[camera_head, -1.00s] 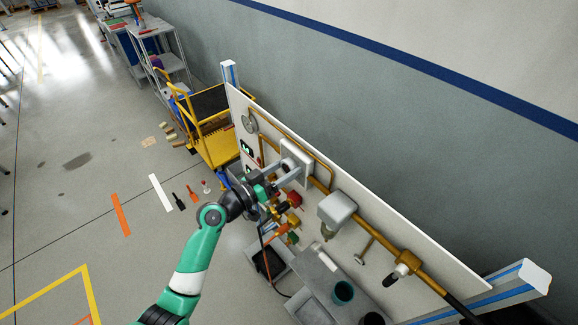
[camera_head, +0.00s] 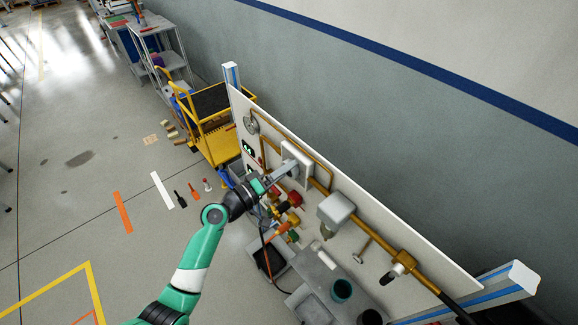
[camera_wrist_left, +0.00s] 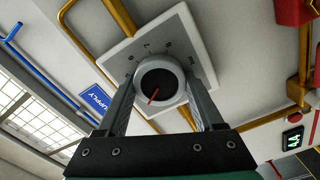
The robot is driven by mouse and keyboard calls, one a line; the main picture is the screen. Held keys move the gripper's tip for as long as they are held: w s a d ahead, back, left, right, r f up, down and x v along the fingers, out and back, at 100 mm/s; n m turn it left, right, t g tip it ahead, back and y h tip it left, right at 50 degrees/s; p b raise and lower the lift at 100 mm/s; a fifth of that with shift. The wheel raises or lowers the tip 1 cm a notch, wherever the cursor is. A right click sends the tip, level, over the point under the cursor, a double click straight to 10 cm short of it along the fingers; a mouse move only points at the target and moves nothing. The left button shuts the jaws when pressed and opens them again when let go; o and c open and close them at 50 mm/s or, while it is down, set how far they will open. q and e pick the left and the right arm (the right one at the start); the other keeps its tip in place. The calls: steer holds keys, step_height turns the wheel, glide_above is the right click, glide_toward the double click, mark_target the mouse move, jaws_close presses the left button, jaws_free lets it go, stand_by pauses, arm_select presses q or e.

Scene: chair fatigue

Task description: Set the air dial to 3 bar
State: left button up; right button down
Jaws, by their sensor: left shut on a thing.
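The air dial (camera_wrist_left: 158,82) is a round grey knob with a dark face and a red pointer line, on a square white plate (camera_wrist_left: 190,30) with small numbers around it. My left gripper (camera_wrist_left: 160,92) has its two fingers on opposite sides of the knob and is shut on it. The pointer slants toward the lower left of the wrist view; I cannot read which number it meets. In the head view the left gripper (camera_head: 291,167) reaches the plate (camera_head: 302,157) on the upright panel and hides most of the dial. My right gripper is not in view.
Brass pipes (camera_head: 322,187) run across the white panel (camera_head: 400,224). A green-lit display (camera_wrist_left: 292,139) and a blue SUPPLY label (camera_wrist_left: 97,100) are near the dial. A grey filter housing (camera_head: 336,207) is to the right. A yellow cart (camera_head: 217,146) stands behind.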

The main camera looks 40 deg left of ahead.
arm_select(q)
steer(key=shift+n, duration=0.3)
steer(key=o, duration=1.4)
steer(key=s, duration=0.7)
steer(key=s+a, duration=0.1)
steer(key=s, duration=0.3)
steer(key=shift+s, duration=0.3)
